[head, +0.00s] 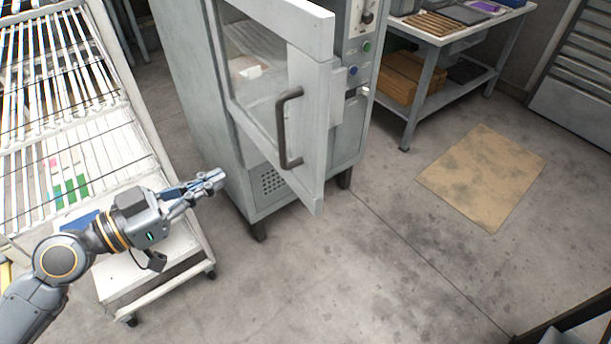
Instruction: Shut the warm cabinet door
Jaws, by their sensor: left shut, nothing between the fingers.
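The warm cabinet (195,90) is a tall grey metal unit on short dark legs. Its door (310,120), with a glass window and a dark bar handle (287,128), stands ajar, its free right edge jutting out in front of the cabinet. My left gripper (218,180) is shut and empty, left of the door and in front of the cabinet's lower left side in the picture. It appears apart from the door and handle. My right gripper is not in view.
A white wheeled rack (150,165) stands at the left, beneath my left arm. A control panel (362,45) is on the cabinet's right front. A work table (440,37) with boxes below stands behind right. A tan mat (483,175) lies on open floor.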

